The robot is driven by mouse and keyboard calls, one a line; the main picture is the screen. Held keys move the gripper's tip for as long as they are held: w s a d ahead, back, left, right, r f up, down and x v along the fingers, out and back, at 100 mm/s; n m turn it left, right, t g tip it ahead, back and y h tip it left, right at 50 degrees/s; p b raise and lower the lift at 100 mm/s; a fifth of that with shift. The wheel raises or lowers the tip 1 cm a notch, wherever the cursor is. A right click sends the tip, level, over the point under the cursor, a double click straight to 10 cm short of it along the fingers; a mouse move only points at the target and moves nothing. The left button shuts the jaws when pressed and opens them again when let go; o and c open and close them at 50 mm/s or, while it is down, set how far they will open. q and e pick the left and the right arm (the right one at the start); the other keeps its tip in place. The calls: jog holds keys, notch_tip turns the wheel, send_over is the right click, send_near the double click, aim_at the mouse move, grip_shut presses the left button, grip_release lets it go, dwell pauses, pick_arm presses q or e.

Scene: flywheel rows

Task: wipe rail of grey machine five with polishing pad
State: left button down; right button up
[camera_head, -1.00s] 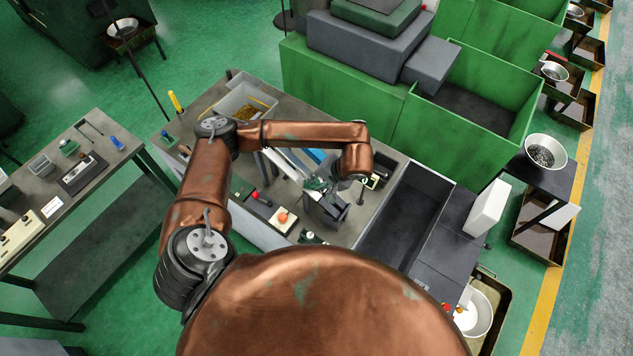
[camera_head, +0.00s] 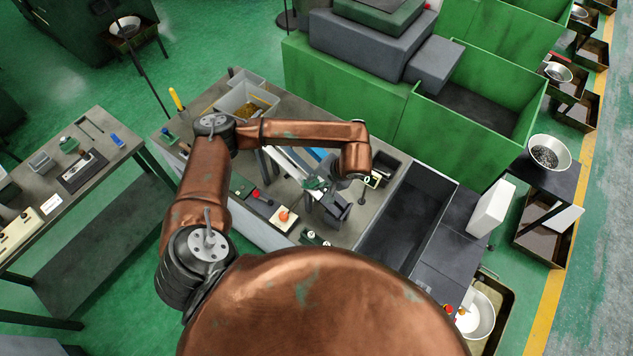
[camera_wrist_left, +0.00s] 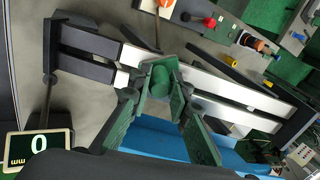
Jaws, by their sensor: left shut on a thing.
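My left gripper (camera_head: 316,184) reaches down over the machine bench, with its arm coming in from the left. In the left wrist view its fingers (camera_wrist_left: 160,82) are shut on a small green rounded thing, which looks like the polishing pad (camera_wrist_left: 161,77). The pale metal rail (camera_wrist_left: 215,85) runs in parallel bars beneath the fingers; it also shows in the head view (camera_head: 284,164). The pad overlaps the rail in the wrist view; I cannot tell whether they touch. The fingers hide part of the rail. My right gripper is not in view.
A small display reading 0 (camera_wrist_left: 38,147) is at lower left of the wrist view. A tray (camera_head: 240,98), a tall green enclosure (camera_head: 345,85) and a dark trough (camera_head: 408,215) surround the work area.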

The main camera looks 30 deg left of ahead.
pick_arm(q)
jog(key=shift+f, duration=0.1)
jog(key=shift+w+a+r, duration=0.1)
jog(key=shift+a+r, duration=0.45)
jog(key=shift+a, duration=0.35)
jog(key=shift+w+a+r, duration=0.1)
jog(key=shift+a+r, duration=0.4)
jog(key=shift+a, duration=0.4)
jog(key=shift+f+b, duration=0.25)
jog(key=shift+b, duration=0.4)
jog(key=shift+s+d+f+b, duration=0.15)
jog(key=shift+d+f+b, duration=0.45)
jog(key=shift+d, duration=0.25)
jog(key=shift+s+d+f+b, duration=0.15)
jog(key=shift+d+f+b, duration=0.35)
jog(key=shift+d+b, duration=0.3)
jog(key=shift+d+r, duration=0.1)
jog(key=shift+r, duration=0.05)
jog(key=shift+w+d+r+p, duration=0.1)
jog(key=shift+d+r+p, duration=0.1)
jog(key=shift+r+p, duration=0.3)
jog(key=shift+p+v, duration=0.4)
jog(key=shift+v, duration=1.9)
jog(key=shift+r, duration=0.1)
